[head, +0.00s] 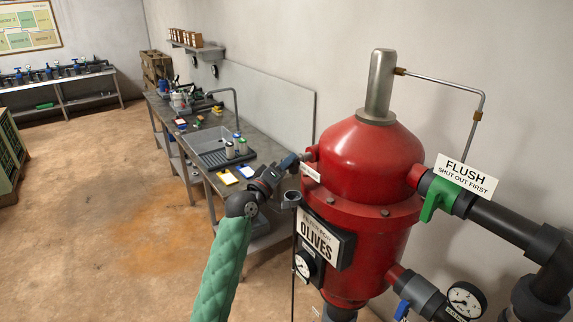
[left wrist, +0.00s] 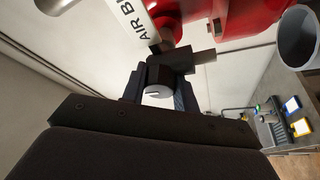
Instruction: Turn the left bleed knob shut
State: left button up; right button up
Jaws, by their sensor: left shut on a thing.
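The red filter tank (head: 360,180) stands at the right in the head view. My left gripper (head: 300,158) reaches its upper left side, beside a small white tag (head: 310,173). In the left wrist view, the left bleed knob (left wrist: 160,76) is a small dark cylinder with a pale end face bearing a dark mark. It sits between the gripper's two fingers, which are shut on it. A black fitting behind it leads to the red tank, and a white tag there reads "AIR BL", the rest cut off. In the head view the gripper hides the knob.
A grey cup (head: 291,199) is mounted just below the gripper, at the tank's left. A green-handled valve (head: 440,197) with a "FLUSH" tag is at right. A workbench with sink (head: 215,145) stands behind.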

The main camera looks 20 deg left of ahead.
pick_arm(q)
jog(key=o, duration=1)
jog(key=shift+a, duration=0.1)
jog(key=shift+c, duration=0.2)
pick_arm(e)
jog(key=shift+d, duration=0.15)
jog(key=shift+f, duration=0.1)
pick_arm(q)
jog(key=shift+s+f+b, duration=0.2)
jog(key=shift+s+b, duration=0.1)
jog(key=shift+b, duration=0.05)
jog(key=b+v, duration=0.3)
jog(key=v, duration=0.4)
jog(key=shift+b, duration=0.4)
pick_arm(e)
jog(key=w+f, duration=0.3)
jog(key=shift+a+f, duration=0.1)
jog(key=shift+a, duration=0.2)
pick_arm(q)
jog(key=shift+a+r, duration=0.1)
